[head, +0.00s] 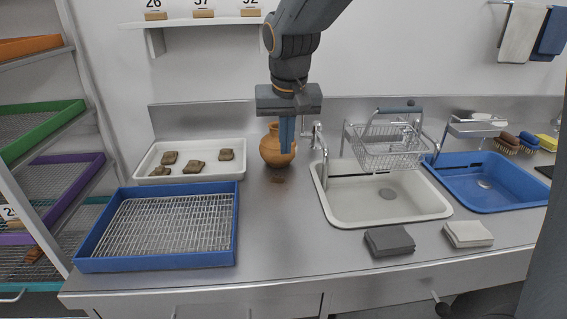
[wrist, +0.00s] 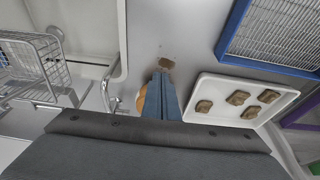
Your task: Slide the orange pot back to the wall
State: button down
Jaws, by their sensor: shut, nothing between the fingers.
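The orange pot (head: 270,150) stands upright on the steel counter between the white tray and the white sink, near the backsplash. My gripper (head: 288,148) points down in front of the pot in the head view and covers part of its right side. Its fingers are together with nothing between them. In the wrist view, the fingers of my gripper (wrist: 161,82) hide most of the pot (wrist: 142,98), with only an edge showing. I cannot tell whether the fingers touch the pot. The wall's steel backsplash (head: 200,117) runs behind the counter.
A brown patch (head: 278,179) lies on the counter in front of the pot. The white tray (head: 142,166) with several sherds is left; a blue rack tray (head: 236,225) is nearer. A tap (head: 319,150) and white sink (head: 345,218) are right. The front middle counter is clear.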

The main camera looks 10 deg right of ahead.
aim_at(278, 145)
jog(key=x, duration=0.8)
jog(key=shift+f+p, duration=0.3)
jog(key=shift+f, duration=0.1)
jog(key=w, duration=0.3)
jog(key=shift+w+f+p, duration=0.1)
jog(key=shift+f+p, duration=0.2)
jog(key=shift+f, duration=0.05)
jog(key=shift+w, duration=0.6)
jog(key=shift+w, duration=0.1)
